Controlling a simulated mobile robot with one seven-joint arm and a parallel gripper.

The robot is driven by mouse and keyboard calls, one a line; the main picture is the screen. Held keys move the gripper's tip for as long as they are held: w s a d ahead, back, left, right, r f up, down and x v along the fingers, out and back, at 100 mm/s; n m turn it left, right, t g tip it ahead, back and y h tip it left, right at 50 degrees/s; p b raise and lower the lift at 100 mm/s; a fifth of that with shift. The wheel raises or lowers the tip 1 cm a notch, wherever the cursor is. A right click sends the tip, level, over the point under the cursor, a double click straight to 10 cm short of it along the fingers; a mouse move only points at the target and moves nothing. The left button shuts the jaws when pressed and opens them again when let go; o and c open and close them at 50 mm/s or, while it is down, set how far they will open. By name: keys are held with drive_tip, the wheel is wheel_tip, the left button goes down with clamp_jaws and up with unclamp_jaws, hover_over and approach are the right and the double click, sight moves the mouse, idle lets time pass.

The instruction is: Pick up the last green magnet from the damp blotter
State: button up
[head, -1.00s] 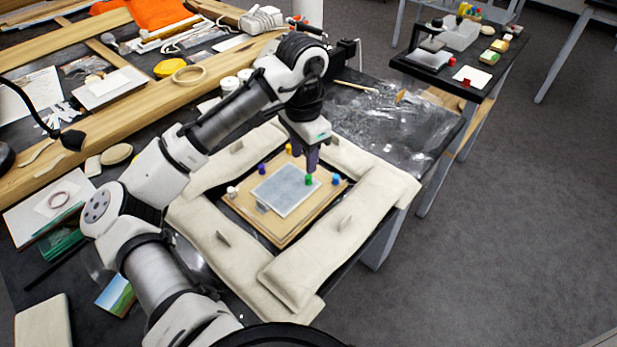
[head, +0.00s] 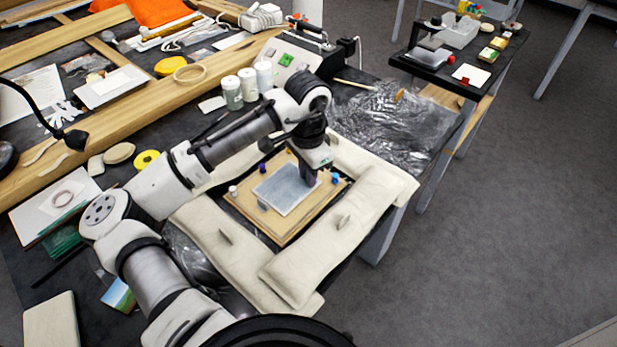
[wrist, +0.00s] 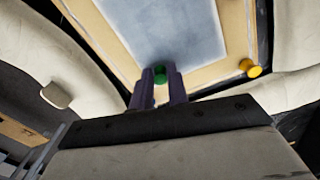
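The damp blotter (head: 286,188) is a pale grey-blue sheet on a wooden board (head: 285,236). My gripper (head: 308,180) is low over the blotter's right edge in the head view. In the wrist view, its two purple fingers (wrist: 160,82) stand close on either side of the green magnet (wrist: 160,74), which fills the gap between the tips. In the head view the fingers hide the magnet. I cannot tell whether it still touches the blotter.
Beige padded bags (head: 300,275) surround the board. A blue magnet (head: 335,178), a purple one (head: 262,168) and a white one (head: 233,190) stand around the blotter. A yellow magnet (wrist: 250,68) shows in the wrist view. Crumpled clear plastic (head: 385,115) lies behind.

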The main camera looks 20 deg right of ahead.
clamp_jaws()
